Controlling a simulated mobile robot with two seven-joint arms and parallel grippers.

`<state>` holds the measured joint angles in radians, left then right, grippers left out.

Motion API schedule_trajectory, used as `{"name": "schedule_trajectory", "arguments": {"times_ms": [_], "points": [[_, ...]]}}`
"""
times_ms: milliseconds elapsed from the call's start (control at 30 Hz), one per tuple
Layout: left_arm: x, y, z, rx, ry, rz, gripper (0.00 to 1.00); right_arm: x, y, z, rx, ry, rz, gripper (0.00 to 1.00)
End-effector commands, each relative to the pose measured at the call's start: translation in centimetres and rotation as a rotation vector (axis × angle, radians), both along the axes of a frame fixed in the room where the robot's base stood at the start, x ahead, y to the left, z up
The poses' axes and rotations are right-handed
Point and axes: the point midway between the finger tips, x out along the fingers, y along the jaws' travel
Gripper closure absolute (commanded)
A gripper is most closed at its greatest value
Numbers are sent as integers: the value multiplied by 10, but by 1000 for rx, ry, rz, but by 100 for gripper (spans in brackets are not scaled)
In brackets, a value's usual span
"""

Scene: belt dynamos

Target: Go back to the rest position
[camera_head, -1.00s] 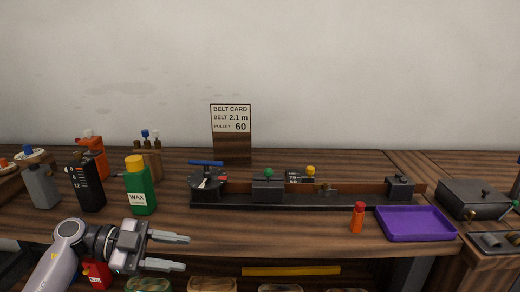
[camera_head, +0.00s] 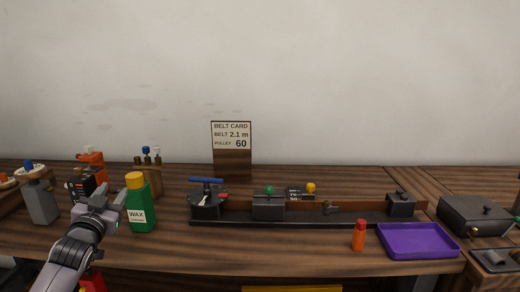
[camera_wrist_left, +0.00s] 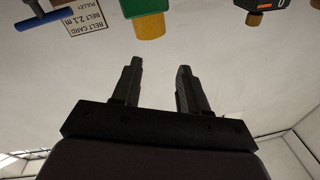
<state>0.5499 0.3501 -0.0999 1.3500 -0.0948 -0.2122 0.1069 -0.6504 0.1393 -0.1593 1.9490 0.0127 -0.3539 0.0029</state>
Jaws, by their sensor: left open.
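My left gripper (camera_head: 97,196) is raised at the left of the head view, in front of the black device (camera_head: 75,187) and beside the green wax bottle (camera_head: 142,208) with its yellow cap. Its fingers point up and away from the bench. In the left wrist view the two dark fingers (camera_wrist_left: 158,88) are apart with nothing between them. That view also shows the yellow cap (camera_wrist_left: 149,26), the belt card (camera_wrist_left: 85,17) and a blue handle (camera_wrist_left: 43,20) beyond the fingers. My right gripper is not in view.
The long dark rig (camera_head: 300,217) stands on the wooden bench. An orange-red bottle (camera_head: 358,236) and a purple tray (camera_head: 418,240) sit near the front right. A dark box (camera_head: 474,214) is at the far right. The front bench strip (camera_head: 250,250) is clear.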

Motion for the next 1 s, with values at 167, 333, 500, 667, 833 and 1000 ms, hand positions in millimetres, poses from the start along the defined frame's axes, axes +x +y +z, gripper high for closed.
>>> {"name": "schedule_trajectory", "arguments": {"times_ms": [167, 333, 500, 667, 833, 1000], "points": [[-12, -7, -58, -18, 188, 6, 57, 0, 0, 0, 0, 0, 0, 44], [-49, -36, -121, -35, 270, -39, 57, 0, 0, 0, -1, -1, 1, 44], [-104, -68, -190, -66, 375, -89, 57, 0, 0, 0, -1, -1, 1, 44], [-172, -99, -246, -112, 481, -130, 57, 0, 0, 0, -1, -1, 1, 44], [-249, -128, -289, -171, 591, -162, 57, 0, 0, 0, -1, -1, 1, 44], [-321, -150, -313, -232, 689, -177, 57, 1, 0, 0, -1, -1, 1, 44]]}}
